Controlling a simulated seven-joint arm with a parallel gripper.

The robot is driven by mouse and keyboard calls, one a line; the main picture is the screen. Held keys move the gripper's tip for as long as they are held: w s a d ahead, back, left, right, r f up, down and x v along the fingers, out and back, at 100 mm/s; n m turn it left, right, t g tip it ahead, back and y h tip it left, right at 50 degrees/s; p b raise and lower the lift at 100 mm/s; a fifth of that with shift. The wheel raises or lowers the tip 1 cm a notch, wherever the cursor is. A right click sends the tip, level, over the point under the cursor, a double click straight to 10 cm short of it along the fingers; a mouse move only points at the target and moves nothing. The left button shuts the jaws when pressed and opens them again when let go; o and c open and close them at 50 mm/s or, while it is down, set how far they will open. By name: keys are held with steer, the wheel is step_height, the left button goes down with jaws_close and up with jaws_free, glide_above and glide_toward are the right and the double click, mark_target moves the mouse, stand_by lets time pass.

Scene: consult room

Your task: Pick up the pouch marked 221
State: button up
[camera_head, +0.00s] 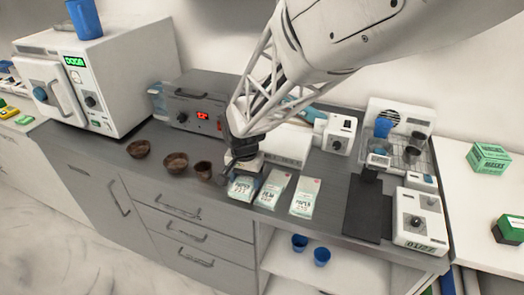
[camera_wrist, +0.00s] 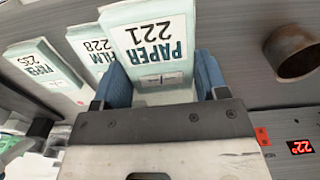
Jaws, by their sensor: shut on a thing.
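The pouch marked PAPER 221 (camera_wrist: 152,42) is pale green and white, and its label shows large in the wrist view. My gripper (camera_wrist: 165,85) is shut on it, with a blue finger pad on either side of its near end. In the head view the same pouch (camera_head: 242,188) is the leftmost of three in a row, below my gripper (camera_head: 243,165). The pouch marked FILM 228 (camera_wrist: 88,48) lies beside it, and the PAPER 235 pouch (camera_wrist: 42,66) lies beyond that. I cannot tell whether the held pouch is clear of the counter.
Brown bowls (camera_head: 174,162) stand left of the pouches, one close to my gripper. A grey device with a red display (camera_head: 190,100) stands behind. A black mat (camera_head: 369,208) and a white device (camera_head: 420,220) lie to the right. Blue cups (camera_head: 321,256) stand on the shelf below.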

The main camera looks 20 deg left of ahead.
steer(key=s+d+r, duration=0.1)
steer(key=s+d, duration=0.6)
steer(key=s, duration=0.1)
steer(key=shift+s+d, duration=0.3)
steer(key=shift+d, duration=0.1)
stand_by(0.5)
